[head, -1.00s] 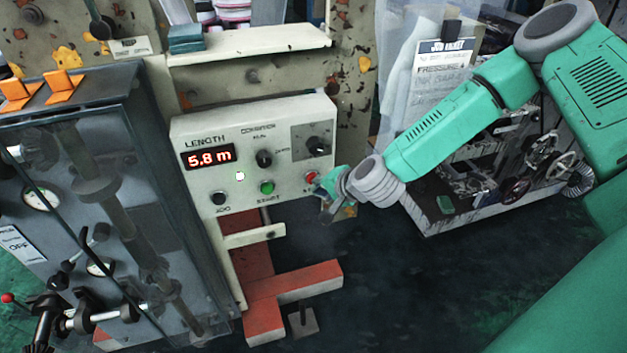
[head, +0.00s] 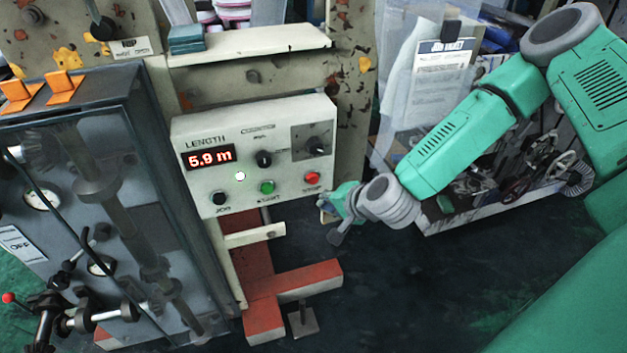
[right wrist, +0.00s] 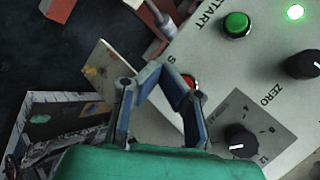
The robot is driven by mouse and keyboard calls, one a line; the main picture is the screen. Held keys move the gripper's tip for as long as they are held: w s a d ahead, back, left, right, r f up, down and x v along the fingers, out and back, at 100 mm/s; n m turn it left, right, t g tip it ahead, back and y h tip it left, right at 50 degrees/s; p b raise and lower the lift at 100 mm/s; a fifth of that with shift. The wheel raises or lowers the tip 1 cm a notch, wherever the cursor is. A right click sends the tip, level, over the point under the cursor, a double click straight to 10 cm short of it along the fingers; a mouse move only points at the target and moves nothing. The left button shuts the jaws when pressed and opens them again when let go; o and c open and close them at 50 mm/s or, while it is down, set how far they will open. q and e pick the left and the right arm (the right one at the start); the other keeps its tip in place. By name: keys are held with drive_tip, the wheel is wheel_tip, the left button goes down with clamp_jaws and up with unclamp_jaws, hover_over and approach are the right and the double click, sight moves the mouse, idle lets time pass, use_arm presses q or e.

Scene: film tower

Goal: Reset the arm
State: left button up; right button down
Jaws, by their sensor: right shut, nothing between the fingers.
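My right gripper (head: 333,219) is shut and empty, just below and to the right of the control panel's lower right corner in the head view. In the right wrist view its blue-grey fingers (right wrist: 161,74) meet at the tips, in front of the panel. The panel (head: 215,125) has a red display (head: 208,158) reading 5.9 m. The red stop button (head: 312,178) is clear of the gripper in the head view; in the right wrist view the red button (right wrist: 190,82) is partly hidden behind a finger. My left gripper is out of view.
A green button (head: 267,187), a black button (head: 219,198) and a lit white lamp (head: 240,176) are on the panel. A glass-fronted cabinet (head: 130,200) stands left. A red metal base (head: 300,282) sits below. Dark floor (head: 420,290) is free at lower right.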

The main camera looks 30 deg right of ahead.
drive_tip(key=shift+f, duration=0.1)
idle(0.5)
drive_tip(key=s+a+f+n+g+y+b, duration=0.1)
drive_tip(key=s+a+f+n+g+b, duration=0.25)
drive_tip(key=s+f, duration=0.4)
drive_tip(key=s+a+f+n+g+b, duration=0.2)
drive_tip(key=s+a+f+n, duration=0.3)
drive_tip(key=s, duration=0.3)
drive_tip(key=s+d+f+n+g+h+b, duration=0.1)
drive_tip(key=s+d+f+n, duration=0.1)
drive_tip(key=s, duration=0.4)
drive_tip(key=s+d+f+n+g+h+b, duration=0.1)
drive_tip(key=s+d+f+n+g+b, duration=0.1)
drive_tip(key=s, duration=0.4)
wheel_tip(320, 180, down, 2)
drive_tip(key=shift+s+d+f+n+h, duration=0.1)
drive_tip(key=shift+s+d+n+h, duration=0.15)
drive_tip(key=shift+d+n, duration=0.65)
drive_tip(key=shift+g, duration=0.25)
drive_tip(key=shift+w+a, duration=0.15)
drive_tip(key=shift+w, duration=0.05)
